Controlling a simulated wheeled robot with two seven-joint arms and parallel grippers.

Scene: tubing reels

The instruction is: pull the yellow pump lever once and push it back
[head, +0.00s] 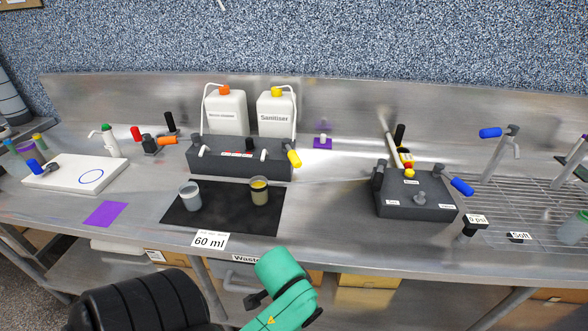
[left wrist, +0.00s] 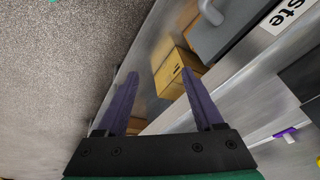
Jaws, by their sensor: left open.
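The yellow pump lever (head: 292,157) sticks out at the right end of the dark pump block (head: 225,163), beneath the white Sanitiser jug (head: 275,117) with its yellow cap. A clear cup (head: 259,192) with yellowish contents and a grey-white cup (head: 189,195) stand on the black mat (head: 222,219) in front of the block. In the left wrist view my left gripper (left wrist: 159,73) is open with nothing between its purple fingers, beside the counter's front edge and well away from the lever. A green link of my arm shows low in the head view. My right gripper is not in view.
A white jug (head: 224,112) with an orange cap stands left of the Sanitiser. A dark box (head: 413,204) with a blue handle (head: 462,187) is to the right. A purple square (head: 105,214) lies left of the mat. Cardboard boxes (left wrist: 180,72) sit under the counter.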

